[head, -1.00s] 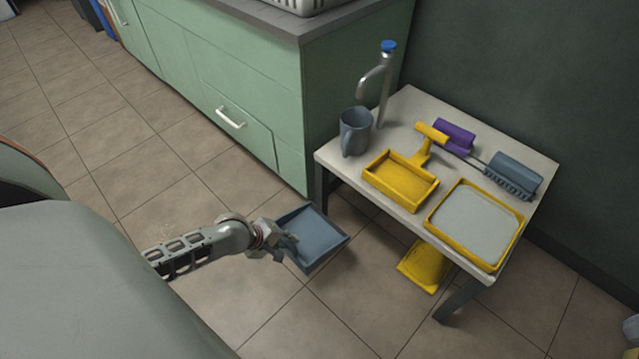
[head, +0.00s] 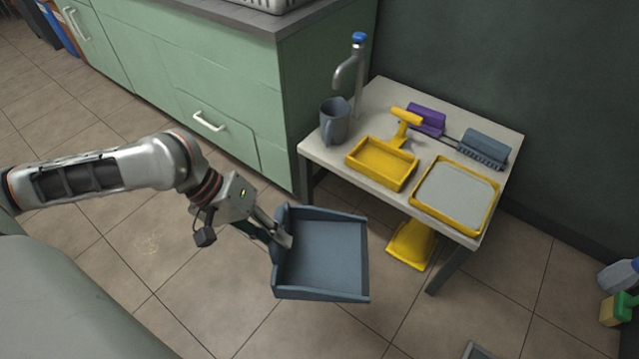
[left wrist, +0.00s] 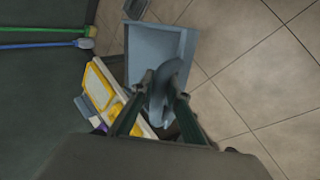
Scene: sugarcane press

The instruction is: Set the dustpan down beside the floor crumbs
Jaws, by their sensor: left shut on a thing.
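The blue-grey dustpan (head: 322,258) is in my left gripper (head: 278,232), held in the air in front of the small table, its open tray facing up toward the head camera. In the left wrist view the left gripper (left wrist: 162,88) is shut on the grey handle, and the dustpan's tray (left wrist: 155,50) extends beyond it. My right gripper is out of view.
A small table (head: 400,88) holds a mug (head: 334,122), a tap, a yellow tray (head: 382,166), brushes and a yellow-rimmed board (head: 455,194). A yellow object (head: 411,244) lies under it. Green cabinets (head: 235,85) stand behind. Floor around the crumbs is clear.

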